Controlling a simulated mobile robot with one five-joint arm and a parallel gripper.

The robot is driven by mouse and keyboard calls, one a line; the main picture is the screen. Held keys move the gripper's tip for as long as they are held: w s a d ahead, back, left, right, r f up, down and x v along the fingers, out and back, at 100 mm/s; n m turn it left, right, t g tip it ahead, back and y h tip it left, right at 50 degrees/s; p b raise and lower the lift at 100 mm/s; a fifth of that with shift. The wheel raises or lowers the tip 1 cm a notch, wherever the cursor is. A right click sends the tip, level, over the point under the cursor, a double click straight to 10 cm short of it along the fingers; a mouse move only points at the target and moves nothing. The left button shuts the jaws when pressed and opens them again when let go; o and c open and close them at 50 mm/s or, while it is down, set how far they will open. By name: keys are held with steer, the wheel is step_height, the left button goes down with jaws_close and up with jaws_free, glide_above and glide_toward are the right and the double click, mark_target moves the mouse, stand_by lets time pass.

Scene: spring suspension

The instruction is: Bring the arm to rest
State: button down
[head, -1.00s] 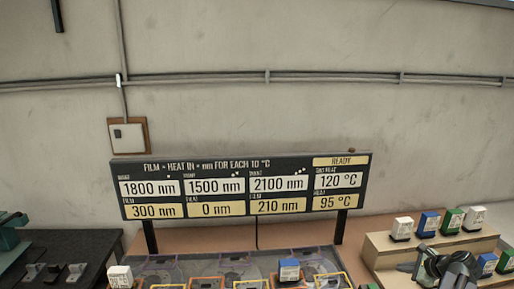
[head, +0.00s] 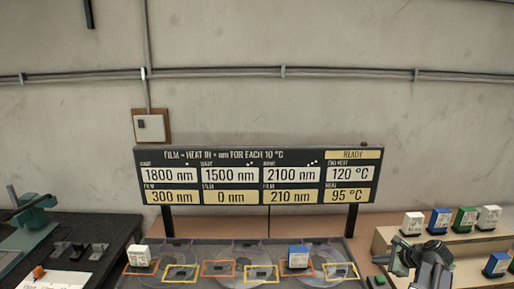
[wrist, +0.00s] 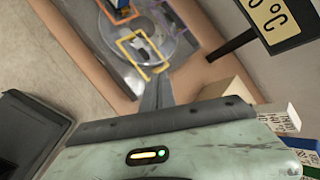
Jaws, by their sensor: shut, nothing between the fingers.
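My gripper (wrist: 158,80) is in the wrist view, its dark fingers together and with nothing between them. Its pale green housing with a small yellow light fills the bottom of that view. In the wrist view, the fingers point toward a round clear disc with a yellow frame (wrist: 133,42), and I cannot tell the gap. In the head view, a dark and green jointed part, which looks like my arm, stands at the lower right in front of the wooden stepped stand (head: 391,238). Its lower part is cut off by the frame edge.
A dark tray (head: 228,248) with discs and coloured frames holds a white block (head: 139,256) and a blue block (head: 298,257). A sign (head: 260,176) stands behind it. Several blocks sit on the stepped stand. A green machine (head: 32,216) stands at left on a black surface.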

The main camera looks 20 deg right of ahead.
steer(key=w+a+f+n+g+y+b, duration=0.1)
steer(key=w+a+f+n, duration=0.2)
steer(key=a, duration=0.8)
steer(key=w+a+f+n+g+y+b, duration=0.1)
steer(key=w+a, duration=0.5)
steer(key=a, duration=0.6)
steer(key=w+a+f+n+g+y+b, duration=0.1)
steer(key=w+a+f+n+b, duration=0.2)
steer(key=a, duration=0.8)
steer(key=shift+w+a+f+n+g, duration=0.2)
steer(key=shift+w+f+n, duration=0.25)
steer(key=shift+w, duration=0.2)
steer(key=shift+w+a+f+n+g, duration=0.2)
steer(key=shift+w+f+n, duration=0.2)
steer(key=shift+w, duration=0.25)
steer(key=s+a+f+n+g+h+b, duration=0.1)
steer(key=s+a+f+n, duration=0.1)
steer(key=a+n, duration=0.3)
steer(key=s+a+f+n+g+b, duration=0.1)
steer(key=s+a+f+n+g, duration=0.15)
steer(key=a, duration=0.55)
steer(key=s+a+f+n+g+h+b, duration=0.1)
steer(key=s+a+f+n, duration=0.1)
steer(key=a+n, duration=0.3)
steer(key=shift+s+d+f+n+g+h, duration=0.1)
steer(key=shift+s+d+n+g+h, duration=0.3)
steer(key=shift+s+d+n, duration=0.6)
steer(key=shift+s+d+f+n+g+h, duration=0.1)
steer(key=shift+s+d+n+h, duration=0.55)
steer(key=shift+n, duration=0.65)
